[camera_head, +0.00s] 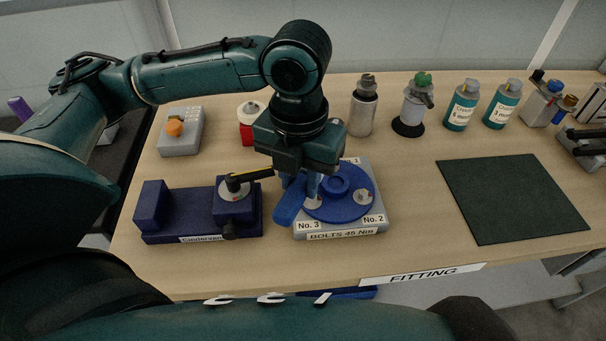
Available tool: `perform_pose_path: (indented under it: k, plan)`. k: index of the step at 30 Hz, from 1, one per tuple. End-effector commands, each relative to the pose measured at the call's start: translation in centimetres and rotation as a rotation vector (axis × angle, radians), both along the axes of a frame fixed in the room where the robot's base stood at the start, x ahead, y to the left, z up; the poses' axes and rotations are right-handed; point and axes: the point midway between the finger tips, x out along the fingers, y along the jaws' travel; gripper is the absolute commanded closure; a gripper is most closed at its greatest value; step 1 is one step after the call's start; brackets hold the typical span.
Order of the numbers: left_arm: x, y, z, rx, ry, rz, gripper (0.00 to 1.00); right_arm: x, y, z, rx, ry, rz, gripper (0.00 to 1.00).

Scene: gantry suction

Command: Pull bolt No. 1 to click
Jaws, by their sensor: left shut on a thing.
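The grey bolt fixture (378,212) is labelled "BOLTS 45 Nm" and carries a blue round flange (342,212). Its tags No. 2 and No. 3 are readable at the front. The tag at the back right is partly covered, and bolt No. 1 is hard to make out behind my gripper. Silver bolt heads show at the flange's right and front left. My left gripper (300,187) is shut above the flange's left side. The grasp itself is mostly hidden. My right gripper is not in view.
A dark blue block device (176,212) stands left of the fixture, under the bar's end. A grey box with an orange button (174,127), a red and white container (247,132) and several bottles line the back. A dark green mat (510,198) lies clear at right.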

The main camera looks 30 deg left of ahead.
Motion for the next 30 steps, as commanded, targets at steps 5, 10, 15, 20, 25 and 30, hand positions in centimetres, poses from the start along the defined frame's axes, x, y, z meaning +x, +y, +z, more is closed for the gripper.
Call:
perform_pose_path:
  k: [5,10,15,20,25,30]
  plan:
    - [0.0,0.0,-0.5,-0.001,-0.001,0.000,1.00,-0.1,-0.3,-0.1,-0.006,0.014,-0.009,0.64]
    - [0.0,0.0,-2.2,-0.001,-0.001,0.000,1.00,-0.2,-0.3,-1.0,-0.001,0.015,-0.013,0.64]
    - [0.0,0.0,-3.3,0.000,-0.002,0.000,1.00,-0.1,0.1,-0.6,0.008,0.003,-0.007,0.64]
    - [0.0,0.0,-3.8,-0.001,-0.002,0.001,1.00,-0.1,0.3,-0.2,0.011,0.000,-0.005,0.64]
    - [0.1,0.0,-4.0,-0.001,-0.003,0.001,1.00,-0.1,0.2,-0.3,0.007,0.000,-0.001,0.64]
    - [0.1,0.0,-4.0,-0.001,-0.003,0.001,1.00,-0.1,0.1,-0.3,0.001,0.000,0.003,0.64]
